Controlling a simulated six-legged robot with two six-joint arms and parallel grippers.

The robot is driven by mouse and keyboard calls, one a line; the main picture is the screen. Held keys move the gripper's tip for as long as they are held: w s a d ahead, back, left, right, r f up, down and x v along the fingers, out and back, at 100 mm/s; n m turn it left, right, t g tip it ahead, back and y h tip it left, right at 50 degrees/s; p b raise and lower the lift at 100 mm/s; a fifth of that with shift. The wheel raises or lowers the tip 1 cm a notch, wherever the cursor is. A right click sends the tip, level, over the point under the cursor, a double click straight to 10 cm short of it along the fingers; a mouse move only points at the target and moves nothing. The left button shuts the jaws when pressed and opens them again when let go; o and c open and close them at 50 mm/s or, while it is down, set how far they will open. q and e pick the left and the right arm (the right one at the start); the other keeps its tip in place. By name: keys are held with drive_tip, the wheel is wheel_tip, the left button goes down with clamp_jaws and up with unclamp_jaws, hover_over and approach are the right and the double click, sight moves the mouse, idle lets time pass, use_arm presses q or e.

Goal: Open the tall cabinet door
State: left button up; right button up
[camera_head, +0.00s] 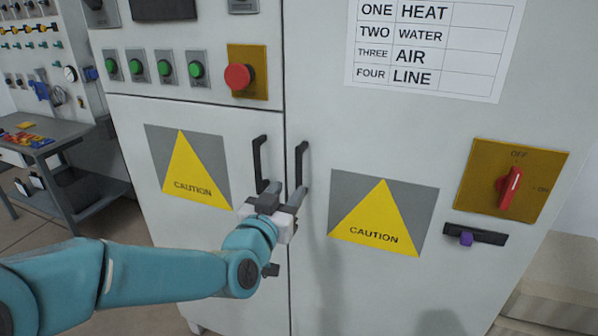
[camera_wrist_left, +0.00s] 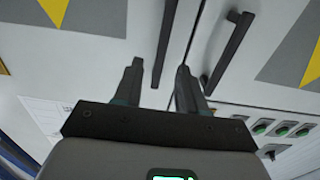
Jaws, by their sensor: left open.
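The tall cabinet door (camera_head: 375,130) is the wide grey panel on the right in the head view, and it is closed. Its black vertical handle (camera_head: 299,168) stands beside the seam. My left gripper (camera_head: 281,193) is open at the lower ends of the two handles. In the left wrist view, the tall door's handle (camera_wrist_left: 165,40) appears between the open fingers of my left gripper (camera_wrist_left: 159,68). The fingers are not closed on it, and I cannot tell whether they touch it. My right gripper is not in view.
The shorter left door's black handle (camera_head: 260,165) is close by, outside the fingers in the wrist view. A red button (camera_head: 238,77) sits above. A grey workbench (camera_head: 70,130) stands left.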

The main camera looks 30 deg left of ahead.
sight(298, 177)
use_arm(q)
drive_tip(key=p+x, duration=0.1)
drive_tip(key=x, duration=0.7)
drive_tip(key=shift+s, duration=0.1)
clamp_jaws()
